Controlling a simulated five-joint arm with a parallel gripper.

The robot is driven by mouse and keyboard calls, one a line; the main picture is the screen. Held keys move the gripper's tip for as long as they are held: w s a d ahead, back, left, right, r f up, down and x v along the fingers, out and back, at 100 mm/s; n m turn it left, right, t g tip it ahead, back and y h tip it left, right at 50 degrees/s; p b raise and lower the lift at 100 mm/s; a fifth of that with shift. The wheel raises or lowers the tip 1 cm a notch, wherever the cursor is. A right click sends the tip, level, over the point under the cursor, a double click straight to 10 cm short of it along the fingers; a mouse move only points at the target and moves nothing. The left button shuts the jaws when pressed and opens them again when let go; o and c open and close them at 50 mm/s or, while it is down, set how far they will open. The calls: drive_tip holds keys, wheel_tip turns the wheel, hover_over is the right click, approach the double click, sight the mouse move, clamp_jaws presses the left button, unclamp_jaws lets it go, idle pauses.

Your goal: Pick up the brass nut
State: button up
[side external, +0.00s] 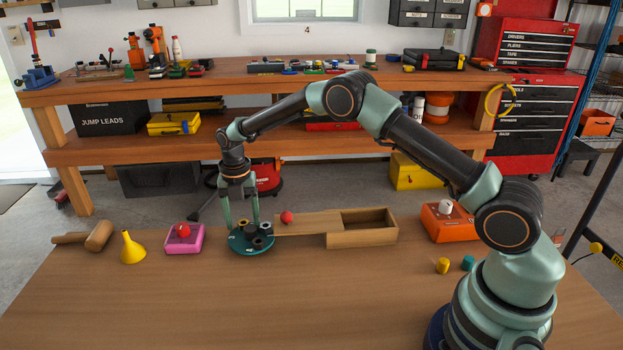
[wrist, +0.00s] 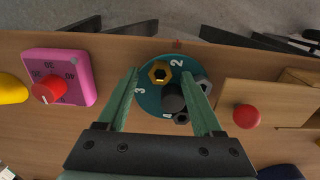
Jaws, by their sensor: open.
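The brass nut (wrist: 160,72) is a gold hexagonal ring on the round teal dish (wrist: 148,104), near its far edge beside the number 2. In the wrist view it shows between the tips of my gripper (wrist: 160,75), whose two green fingers are open and empty. A dark upright cylinder (wrist: 172,98), a grey nut (wrist: 203,84) and a dark nut (wrist: 182,117) are also on the dish.
A pink box with a red knob (side external: 184,240) stands left of the dish. A wooden box (side external: 362,238) with a sliding lid and a red ball (side external: 286,217) lies close on the right. A yellow funnel (side external: 131,248) and mallet (side external: 98,236) are farther left.

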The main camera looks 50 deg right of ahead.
clamp_jaws()
drive_tip(key=shift+r, duration=0.2)
